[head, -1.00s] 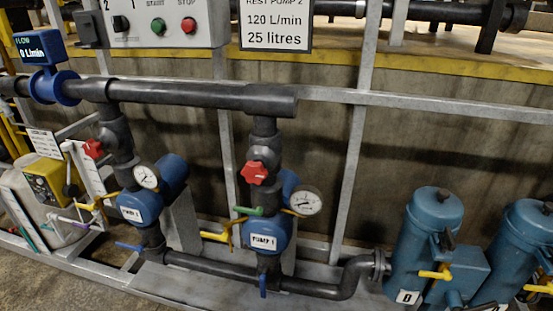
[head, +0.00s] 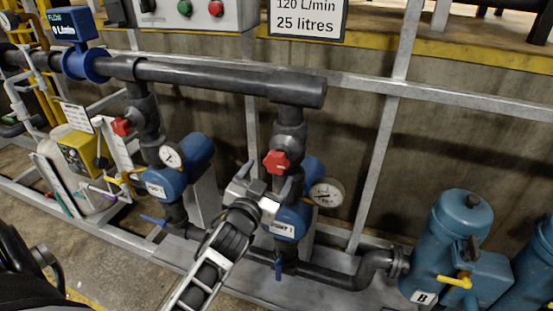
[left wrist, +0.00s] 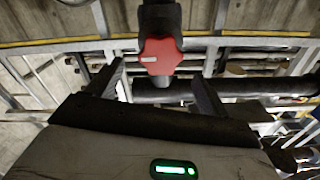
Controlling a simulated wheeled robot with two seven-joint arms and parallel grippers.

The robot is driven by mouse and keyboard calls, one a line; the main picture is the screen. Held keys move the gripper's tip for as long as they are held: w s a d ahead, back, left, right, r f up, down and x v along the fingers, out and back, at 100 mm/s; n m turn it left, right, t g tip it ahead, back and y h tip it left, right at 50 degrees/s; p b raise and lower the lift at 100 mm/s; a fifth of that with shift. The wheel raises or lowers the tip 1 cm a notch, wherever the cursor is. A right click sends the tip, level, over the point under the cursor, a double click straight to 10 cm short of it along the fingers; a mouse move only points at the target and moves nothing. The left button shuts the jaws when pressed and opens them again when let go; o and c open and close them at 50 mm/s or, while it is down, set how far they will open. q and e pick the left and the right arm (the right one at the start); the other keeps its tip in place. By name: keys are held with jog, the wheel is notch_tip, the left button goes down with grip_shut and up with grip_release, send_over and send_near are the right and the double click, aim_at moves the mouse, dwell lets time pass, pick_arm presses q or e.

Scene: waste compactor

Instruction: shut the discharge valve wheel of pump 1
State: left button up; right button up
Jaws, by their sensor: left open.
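The red valve wheel (head: 277,162) sits on the dark vertical discharge pipe above the blue pump labelled PUMP 1 (head: 284,229). My left gripper (head: 261,187) is open, just below and left of the wheel in the head view, and covers part of the pump. In the left wrist view the red wheel (left wrist: 160,57) shows ahead, between the two spread fingers (left wrist: 161,88) and a little beyond their tips. The fingers appear apart from the wheel. My right gripper is not in view.
A second blue pump (head: 190,163) with its own red wheel (head: 121,127) stands to the left. A pressure gauge (head: 327,192) sits right of pump 1. The dark header pipe (head: 225,82) runs above. Blue canisters (head: 455,240) stand at the right.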

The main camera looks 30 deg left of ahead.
aim_at(275, 164)
pick_arm(q)
jog(key=x, duration=0.6)
jog(key=shift+w, duration=0.15)
jog(key=shift+c, duration=0.3)
jog(key=c, duration=0.9)
